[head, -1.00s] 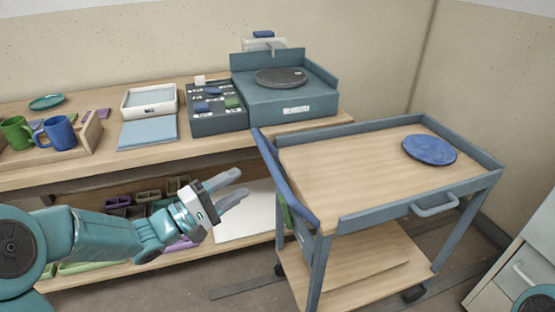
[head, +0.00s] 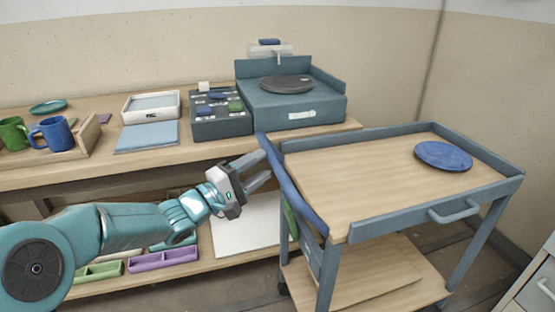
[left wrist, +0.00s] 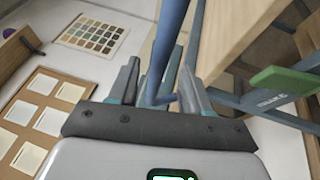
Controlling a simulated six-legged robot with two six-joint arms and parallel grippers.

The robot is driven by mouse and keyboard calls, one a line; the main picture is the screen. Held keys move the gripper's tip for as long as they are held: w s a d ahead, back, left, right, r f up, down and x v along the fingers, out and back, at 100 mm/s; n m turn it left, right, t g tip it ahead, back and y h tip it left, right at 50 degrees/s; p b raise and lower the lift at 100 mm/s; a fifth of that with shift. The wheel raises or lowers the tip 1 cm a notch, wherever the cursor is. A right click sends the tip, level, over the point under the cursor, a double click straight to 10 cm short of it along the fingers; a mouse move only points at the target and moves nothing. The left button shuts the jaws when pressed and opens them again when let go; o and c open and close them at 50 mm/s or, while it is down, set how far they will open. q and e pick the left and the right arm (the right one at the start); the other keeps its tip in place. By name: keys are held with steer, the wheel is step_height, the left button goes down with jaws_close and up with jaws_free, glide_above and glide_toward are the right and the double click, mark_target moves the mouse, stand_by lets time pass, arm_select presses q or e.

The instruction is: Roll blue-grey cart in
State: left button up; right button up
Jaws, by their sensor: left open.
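The blue-grey cart (head: 375,222) stands to the right of the workbench, with a wooden top and a lower wooden shelf. Its blue push handle (head: 288,190) runs along its left side. My left gripper (head: 261,171) is open at that handle's left, close to its upper part. In the left wrist view the blue handle (left wrist: 170,42) runs between the spread fingers of the left gripper (left wrist: 158,80), which are not closed on it. A round blue disc (head: 443,155) lies on the cart's top. My right gripper is out of view.
The workbench (head: 215,150) holds mugs (head: 55,134), a tray (head: 152,106), a box of small pieces (head: 220,122) and a wheel unit (head: 290,106). A drawer cabinet (head: 538,285) stands at the lower right. Walls close off the back and right.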

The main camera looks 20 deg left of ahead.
arm_select(q)
steer(key=x, duration=0.6)
steer(key=shift+b, duration=0.4)
jaws_close()
